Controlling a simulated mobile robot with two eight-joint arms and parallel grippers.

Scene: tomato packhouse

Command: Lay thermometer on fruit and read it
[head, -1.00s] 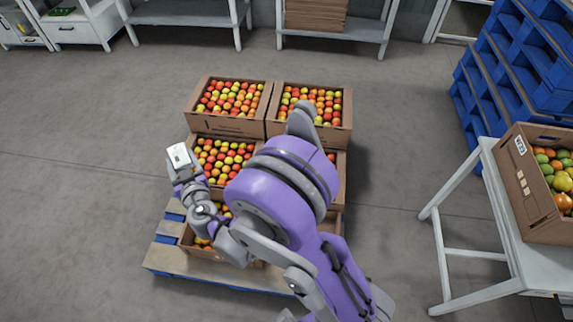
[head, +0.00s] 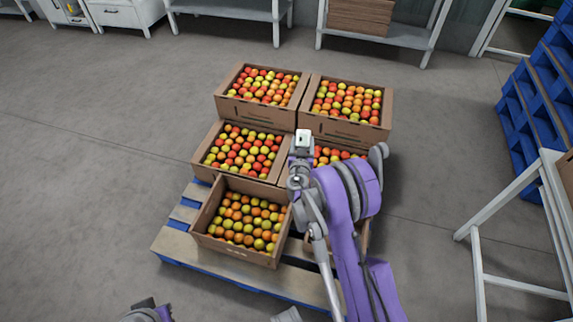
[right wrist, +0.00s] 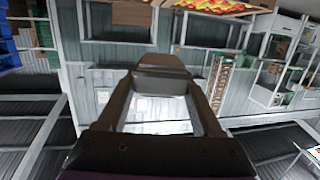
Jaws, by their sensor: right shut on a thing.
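My right gripper (head: 302,150) is shut on a small white device, the thermometer (head: 303,137), which has a dark mark on its top face. It is held above the stack of fruit crates, near the middle of the picture. In the right wrist view the jaws (right wrist: 160,75) show close up, but I cannot clearly make out the held thing there. Red, orange and yellow fruit (head: 240,218) fills the open front left crate (head: 235,253), left of and nearer than the gripper. A dark and purple piece of my left arm shows at the bottom edge; its jaws are unclear.
More full crates stand behind: back left (head: 255,112), back right (head: 345,131), and others partly hidden by my right arm. They rest on a pallet (head: 190,258). A white table frame (head: 520,285) and blue pallets (head: 530,125) stand right. Floor at left is clear.

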